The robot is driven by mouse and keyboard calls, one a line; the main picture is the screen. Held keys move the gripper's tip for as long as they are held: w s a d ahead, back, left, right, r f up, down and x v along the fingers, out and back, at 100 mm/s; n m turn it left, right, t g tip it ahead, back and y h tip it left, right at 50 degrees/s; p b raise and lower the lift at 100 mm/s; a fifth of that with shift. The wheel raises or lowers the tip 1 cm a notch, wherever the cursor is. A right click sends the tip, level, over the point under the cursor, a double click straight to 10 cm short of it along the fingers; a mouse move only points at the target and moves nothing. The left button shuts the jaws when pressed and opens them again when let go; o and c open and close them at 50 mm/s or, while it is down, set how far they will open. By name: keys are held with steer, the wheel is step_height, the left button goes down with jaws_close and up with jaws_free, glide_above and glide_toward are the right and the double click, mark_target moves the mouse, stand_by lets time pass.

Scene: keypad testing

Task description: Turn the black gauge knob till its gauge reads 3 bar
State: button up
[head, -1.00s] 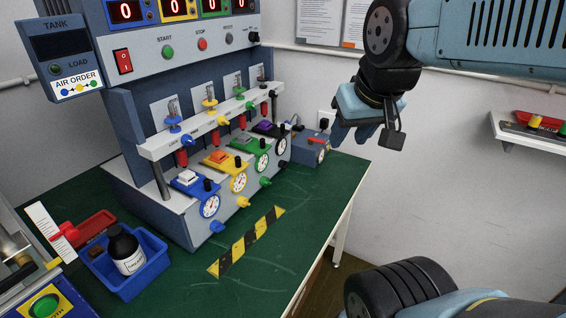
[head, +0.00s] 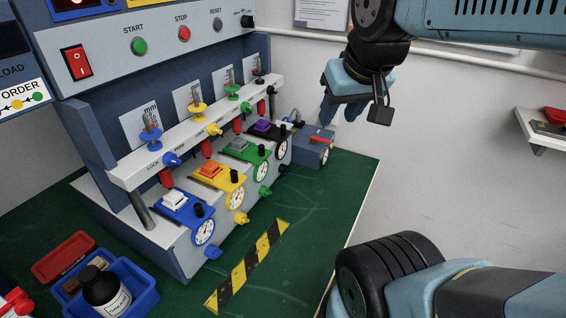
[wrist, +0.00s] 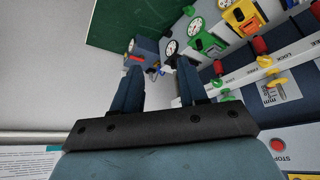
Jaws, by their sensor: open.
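The black station at the far right of the bench panel has a purple button (head: 263,125), a white dial gauge (head: 282,149) and a black front knob (head: 284,168) below the gauge. The gauge reading is too small to tell. Its dial also shows in the wrist view (wrist: 172,47), just beyond the right finger, which hides part of the station. My gripper (head: 340,110) is open and empty, above and right of the black station. In the wrist view the two fingers (wrist: 158,70) point towards the box and the black station, touching nothing.
A blue-grey box (head: 312,152) with a red handle stands close behind the black station. The green station's gauge (head: 261,171) and knob (head: 265,191) are next to it on the left. The green bench top (head: 325,210) is clear right of the striped strip (head: 247,266).

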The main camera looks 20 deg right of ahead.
steer(key=shift+o, duration=1.3)
steer(key=shift+w+f, duration=0.1)
steer(key=shift+o, duration=0.4)
steer(key=w+a+f+m+g+y, duration=0.1)
steer(key=w+f+m+g+y, duration=0.3)
steer(key=f, duration=0.6)
steer(key=shift+w+a+m+g, duration=0.4)
steer(key=shift+w+g, duration=0.15)
steer(key=shift+g, duration=0.15)
steer(key=m+t+y, duration=0.9)
steer(key=m+t, duration=0.4)
steer(key=m, duration=1.1)
glide_toward(289, 170)
steer(key=x, duration=0.9)
steer(key=shift+w+a+f, duration=0.1)
steer(key=shift+w+a, duration=0.1)
steer(key=shift+w, duration=0.05)
steer(key=shift+c, duration=0.4)
steer(key=shift+m, duration=0.3)
steer(key=c, duration=1)
